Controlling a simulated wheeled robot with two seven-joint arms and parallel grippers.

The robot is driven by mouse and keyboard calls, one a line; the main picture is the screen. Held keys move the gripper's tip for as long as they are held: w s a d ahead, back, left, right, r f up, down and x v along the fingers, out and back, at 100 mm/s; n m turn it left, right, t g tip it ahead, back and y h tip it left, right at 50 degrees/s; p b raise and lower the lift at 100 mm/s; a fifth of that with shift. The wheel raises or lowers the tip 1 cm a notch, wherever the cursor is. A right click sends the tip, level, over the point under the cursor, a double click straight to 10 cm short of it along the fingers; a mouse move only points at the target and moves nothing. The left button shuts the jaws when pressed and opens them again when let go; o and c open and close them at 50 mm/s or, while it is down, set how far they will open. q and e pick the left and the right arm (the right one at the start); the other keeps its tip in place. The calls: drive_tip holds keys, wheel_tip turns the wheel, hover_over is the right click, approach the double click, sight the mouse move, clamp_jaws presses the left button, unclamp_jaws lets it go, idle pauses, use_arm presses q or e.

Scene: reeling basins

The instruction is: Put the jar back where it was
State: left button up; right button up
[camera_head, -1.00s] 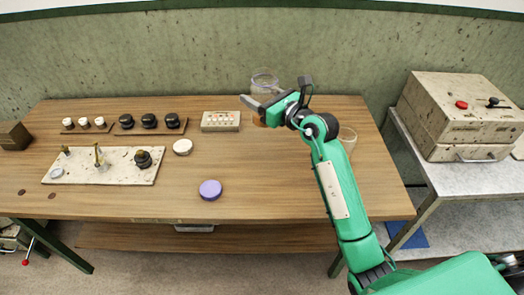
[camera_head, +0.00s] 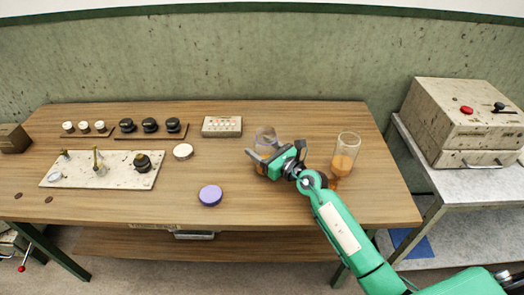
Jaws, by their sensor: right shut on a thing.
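A clear glass jar (camera_head: 265,136) stands upright between the fingers of my right gripper (camera_head: 277,157), over the right-middle of the wooden table (camera_head: 240,210). The gripper is shut on it. Some orange content shows low in this jar; the gripper hides much of its lower part, and I cannot tell whether its base touches the table. A second clear jar (camera_head: 347,143) with orange content stands to the right, beside my right arm. A purple lid (camera_head: 210,195) and a white lid (camera_head: 183,151) lie on the table to the left. My left gripper is not in view.
A pale tray (camera_head: 110,178) with small fittings lies at the left. Racks of white and black knobs (camera_head: 150,125) and a pale block with pegs (camera_head: 222,126) stand behind. A speckled box (camera_head: 465,115) sits on the right side table. The table front is mostly clear.

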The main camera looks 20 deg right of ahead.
drive_tip(key=shift+f, duration=0.3)
drive_tip(key=o, duration=1.2)
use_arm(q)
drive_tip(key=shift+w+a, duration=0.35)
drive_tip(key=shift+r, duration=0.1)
use_arm(e)
drive_tip(key=shift+r, duration=0.15)
